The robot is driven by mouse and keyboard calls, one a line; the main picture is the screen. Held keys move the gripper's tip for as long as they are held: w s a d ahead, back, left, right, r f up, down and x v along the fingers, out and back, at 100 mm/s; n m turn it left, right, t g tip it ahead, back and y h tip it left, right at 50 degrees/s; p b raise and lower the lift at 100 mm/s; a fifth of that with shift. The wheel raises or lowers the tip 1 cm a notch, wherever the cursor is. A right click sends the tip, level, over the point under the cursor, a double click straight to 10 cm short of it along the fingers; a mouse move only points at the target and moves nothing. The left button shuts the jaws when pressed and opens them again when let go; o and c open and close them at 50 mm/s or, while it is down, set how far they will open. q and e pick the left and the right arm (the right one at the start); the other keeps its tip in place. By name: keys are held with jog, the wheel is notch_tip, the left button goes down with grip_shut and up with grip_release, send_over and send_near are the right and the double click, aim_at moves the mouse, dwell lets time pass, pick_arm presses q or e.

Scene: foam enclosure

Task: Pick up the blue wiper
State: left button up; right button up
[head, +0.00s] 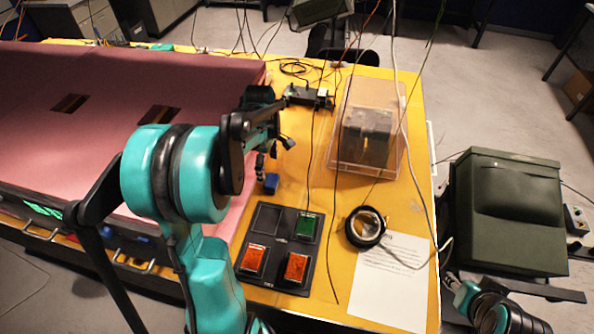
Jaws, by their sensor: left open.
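A small blue block (271,183), the only thing here that could be the blue wiper, is on the yellow table just beyond the black tray. It is small in the picture, and its exact shape is hard to tell. My left gripper (274,154) is open, with its fingers close above and behind the blue block in the head view. I cannot tell whether a fingertip touches it. My left arm hides part of the table and the pink foam. My right gripper does not show; only parts of my right arm are at the lower right.
A black tray (266,273) holds two orange blocks (296,267) and a green block (306,226); one pocket is empty. A tape roll (365,227), white paper (390,285) and clear box (345,165) stand to the right. Pink foam (60,130) lies left. Cables hang across.

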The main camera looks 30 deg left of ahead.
aim_at(271, 180)
pick_arm(q)
jog(key=shift+w+a+f+n, duration=0.2)
jog(key=shift+w+f+n, duration=0.05)
jog(key=shift+w+n, duration=0.1)
jog(key=shift+f, duration=0.35)
jog(key=shift+s+f+b, duration=0.1)
jog(key=shift+f+b, duration=0.3)
jog(key=shift+f, duration=0.55)
jog(key=f+b, duration=0.1)
jog(key=f, duration=0.4)
jog(key=shift+d+f+b, duration=0.15)
jog(key=shift+d+b, duration=0.05)
jog(key=shift+b, duration=0.2)
jog(key=c, duration=1.2)
jog(key=shift+c, duration=0.2)
